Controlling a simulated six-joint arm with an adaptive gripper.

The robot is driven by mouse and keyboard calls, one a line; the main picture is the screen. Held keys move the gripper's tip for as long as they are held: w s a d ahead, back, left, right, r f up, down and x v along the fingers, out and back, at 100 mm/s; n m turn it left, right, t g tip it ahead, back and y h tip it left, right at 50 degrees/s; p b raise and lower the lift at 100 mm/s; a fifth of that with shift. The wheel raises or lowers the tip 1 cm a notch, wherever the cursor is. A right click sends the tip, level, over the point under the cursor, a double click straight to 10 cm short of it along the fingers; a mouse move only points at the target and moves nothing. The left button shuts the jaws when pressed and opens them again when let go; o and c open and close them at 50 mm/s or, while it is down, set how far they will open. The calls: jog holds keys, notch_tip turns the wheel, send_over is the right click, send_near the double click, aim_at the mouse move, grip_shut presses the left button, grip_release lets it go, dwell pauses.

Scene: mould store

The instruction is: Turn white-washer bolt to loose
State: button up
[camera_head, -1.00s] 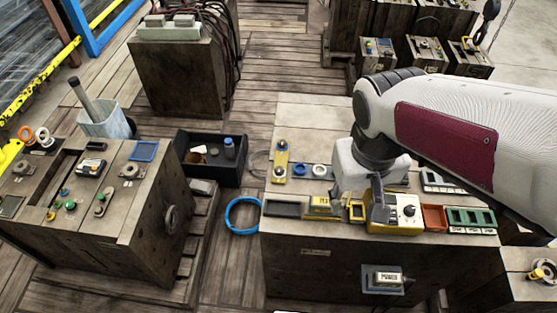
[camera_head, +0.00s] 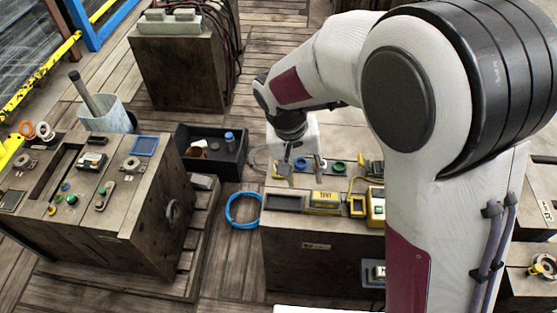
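The white-washer bolt (camera_head: 320,164) is on top of the middle wooden block, between a blue ring (camera_head: 301,163) and a green ring (camera_head: 338,167). It is small, and its lever or turn position is hard to make out. My gripper (camera_head: 284,168) points down over the block's left part, left of the blue ring and apart from the white-washer bolt. It is over a yellow plate that it mostly covers. Its fingers are too small and side-on to show whether they are open or shut, and I cannot tell whether it touches the plate.
A yellow labelled box (camera_head: 324,199) and a dark tray (camera_head: 285,203) lie along the block's front edge. My arm hides the block's right side. A black bin (camera_head: 222,162) and a blue hoop (camera_head: 244,224) are to the left. Another wooden block (camera_head: 120,225) stands farther left.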

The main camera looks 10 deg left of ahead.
jog(key=w+a+f+m+t, duration=0.2)
jog(key=w+a+f+m, duration=0.6)
jog(key=w, duration=0.4)
jog(key=shift+w+a+m+t+h, duration=0.35)
jog(key=shift+a+m, duration=0.4)
jog(key=shift+m, duration=0.45)
jog(key=shift+f, duration=0.15)
jog(key=shift+x, duration=3.85)
jog(key=shift+d, duration=0.1)
jog(key=shift+c, duration=0.4)
grip_shut()
